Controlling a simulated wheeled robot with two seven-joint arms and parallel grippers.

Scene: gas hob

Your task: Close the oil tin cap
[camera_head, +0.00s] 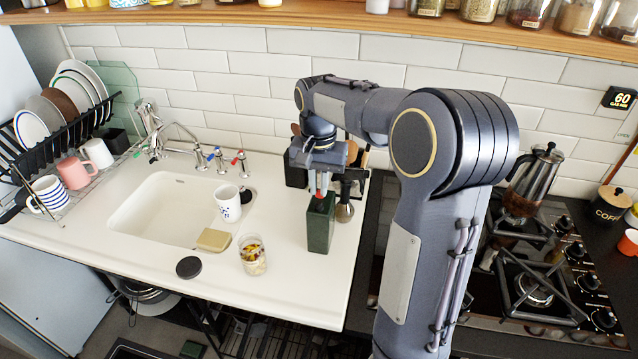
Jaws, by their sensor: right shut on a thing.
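The oil tin (321,228) is a dark green upright box on the white counter, right of the sink. My right arm comes in from the lower right and bends over the counter. My right gripper (320,186) points down at the top of the tin, its fingers shut on the small red cap there. The fingers hide most of the cap, so I cannot tell how the cap sits on the spout. My left gripper is not in view.
A white mug (228,203), a beige block (213,240), an open jar (253,257) and a black disc (189,267) stand left of the tin by the sink (160,215). Utensils stand close behind it. The gas hob (535,270) with a moka pot (535,180) is at right.

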